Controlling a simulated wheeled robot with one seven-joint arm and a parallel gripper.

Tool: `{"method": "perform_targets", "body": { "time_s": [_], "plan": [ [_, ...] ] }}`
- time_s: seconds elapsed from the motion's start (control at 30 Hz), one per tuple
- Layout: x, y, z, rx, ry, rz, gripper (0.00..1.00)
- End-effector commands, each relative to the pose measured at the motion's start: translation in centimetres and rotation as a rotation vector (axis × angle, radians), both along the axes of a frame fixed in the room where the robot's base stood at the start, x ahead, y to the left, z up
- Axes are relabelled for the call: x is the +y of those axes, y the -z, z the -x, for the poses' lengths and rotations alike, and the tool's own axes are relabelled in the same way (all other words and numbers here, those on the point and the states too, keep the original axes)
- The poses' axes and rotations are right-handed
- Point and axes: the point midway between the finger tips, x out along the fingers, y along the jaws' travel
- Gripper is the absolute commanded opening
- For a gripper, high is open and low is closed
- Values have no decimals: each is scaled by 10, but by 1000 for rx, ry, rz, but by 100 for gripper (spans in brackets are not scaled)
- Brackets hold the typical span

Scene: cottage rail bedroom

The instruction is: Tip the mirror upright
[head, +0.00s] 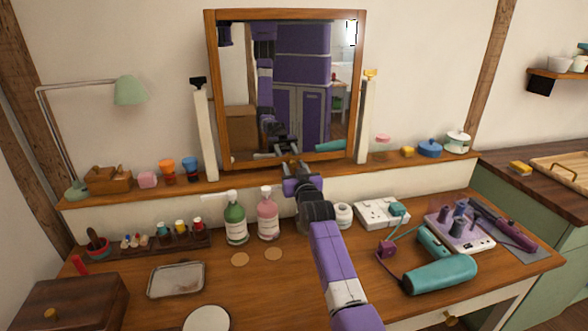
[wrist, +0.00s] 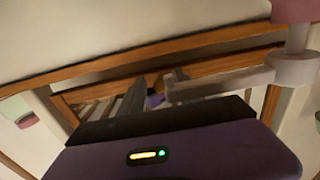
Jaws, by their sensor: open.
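The mirror (head: 214,100) is a rectangular wood-framed glass between a left white post (head: 206,135) with a black knob and a right white post (head: 366,120) with a yellow knob. Its side edges run nearly parallel to the posts; I cannot tell its exact tilt. Its glass reflects my purple body and cabinets. My gripper (head: 291,168) is open at the middle of the mirror's lower edge, in front of the frame; contact is unclear.
The mirror stands on a wooden ledge (head: 185,189) behind the vanity top (head: 300,285). Green (head: 235,222) and pink (head: 268,218) bottles stand left of my arm.

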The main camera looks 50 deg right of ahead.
Motion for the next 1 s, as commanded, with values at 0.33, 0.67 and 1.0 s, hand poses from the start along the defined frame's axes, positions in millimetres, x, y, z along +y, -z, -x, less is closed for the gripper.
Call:
{"method": "perform_targets", "body": {
  "time_s": [0.33, 0.67, 1.0],
  "plan": [
    [16, -1, 22, -1, -1, 2, 41],
    [40, 1, 58, 1, -1, 1, 41],
    [43, 0, 65, 1, 0, -1, 41]
  ]
}}
